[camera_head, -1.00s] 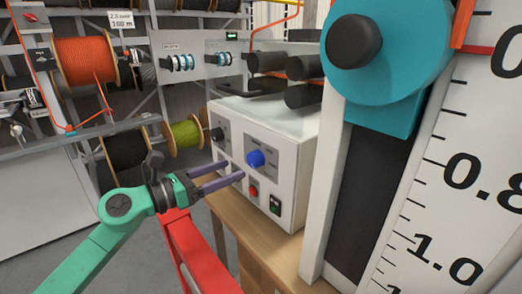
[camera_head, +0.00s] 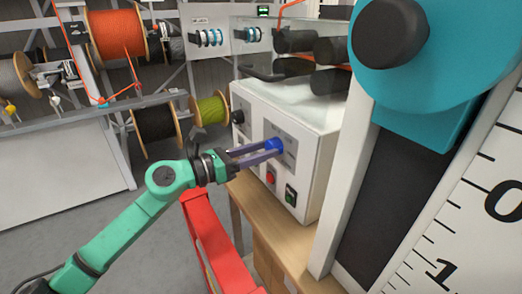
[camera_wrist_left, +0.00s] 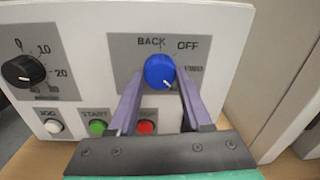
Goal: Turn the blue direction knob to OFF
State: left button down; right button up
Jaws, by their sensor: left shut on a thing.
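The blue direction knob (camera_head: 275,145) is on the front of a white control box (camera_head: 310,165) in the head view. In the left wrist view the blue knob (camera_wrist_left: 159,70) sits on a grey plate with BACK at its upper left, OFF at its upper right and a blurred label at right. Its white mark points down and slightly right, away from OFF. My left gripper (camera_head: 262,152) has its purple fingers on either side of the knob, shut on it. The knob's sides are partly hidden by the fingertips. My right gripper is not in view.
A black dial (camera_wrist_left: 24,71) is left of the knob. A white button (camera_wrist_left: 53,127), a green START button (camera_wrist_left: 98,127) and a red button (camera_wrist_left: 146,127) sit below. The box stands on a wooden table (camera_head: 262,210). A large measuring device (camera_head: 420,120) stands close at right.

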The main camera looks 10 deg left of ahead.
pick_arm(q)
jog(key=shift+n, duration=0.3)
jog(key=n+p, duration=0.1)
jog(key=n, duration=0.2)
jog(key=shift+p, duration=0.3)
jog(key=n+p, duration=0.2)
jog(key=n, duration=0.3)
jog(key=shift+r, duration=0.1)
jog(key=n+p, duration=0.3)
jog(key=n, duration=0.1)
jog(key=shift+d+n+t, duration=0.1)
jog(key=shift+n+t, duration=0.2)
jog(key=shift+n, duration=0.1)
jog(key=shift+n+p, duration=0.95)
jog(key=shift+n, duration=0.25)
jog(key=shift+n+p, duration=0.7)
jog(key=shift+n, duration=0.4)
